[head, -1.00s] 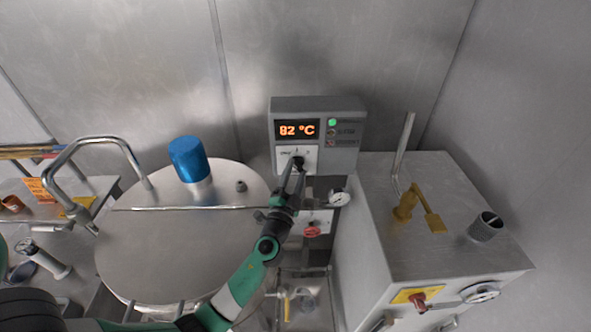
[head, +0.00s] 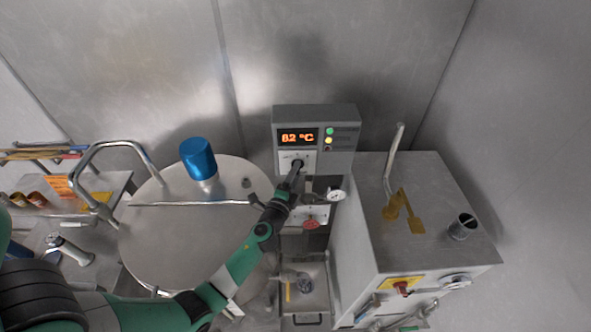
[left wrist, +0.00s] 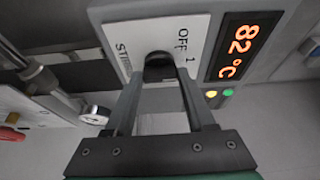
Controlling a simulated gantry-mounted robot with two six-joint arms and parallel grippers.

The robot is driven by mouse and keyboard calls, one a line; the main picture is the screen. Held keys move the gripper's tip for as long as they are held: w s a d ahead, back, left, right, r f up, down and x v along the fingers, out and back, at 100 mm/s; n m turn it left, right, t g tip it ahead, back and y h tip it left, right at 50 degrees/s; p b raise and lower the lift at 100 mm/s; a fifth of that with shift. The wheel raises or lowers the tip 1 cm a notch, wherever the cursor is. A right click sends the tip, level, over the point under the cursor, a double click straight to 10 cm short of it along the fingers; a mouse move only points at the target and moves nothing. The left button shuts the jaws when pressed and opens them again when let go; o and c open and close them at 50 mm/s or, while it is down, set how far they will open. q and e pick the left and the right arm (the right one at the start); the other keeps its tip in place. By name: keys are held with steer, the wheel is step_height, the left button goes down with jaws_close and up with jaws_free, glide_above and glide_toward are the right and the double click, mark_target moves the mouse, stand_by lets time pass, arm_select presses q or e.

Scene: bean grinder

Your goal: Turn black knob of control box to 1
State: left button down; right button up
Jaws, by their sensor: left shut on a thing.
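The grey control box (head: 343,140) is mounted on the back wall and its orange display (head: 298,138) reads 82 °C. A white plate (left wrist: 185,42) below the display carries the words OFF, 1 and a partly hidden word beginning STI. The black knob (left wrist: 158,68) sits on this plate. My left gripper (head: 297,168) reaches up to the plate and is shut on the knob, with its fingers on either side in the left wrist view (left wrist: 160,80). The fingers hide much of the knob, so its exact pointing is hard to read. My right gripper is not in view.
A large steel vessel (head: 175,240) with a blue cap (head: 198,158) stands at left. A steel cabinet (head: 425,235) with a yellow lever stands at right. A gauge (head: 336,195) and red handle (head: 310,224) sit just below the box.

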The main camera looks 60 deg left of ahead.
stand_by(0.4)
arm_select(q)
steer(key=shift+c, duration=1.2)
jaws_free()
steer(key=v, duration=1.1)
steer(key=shift+s+d, duration=0.2)
steer(key=shift+s, duration=0.05)
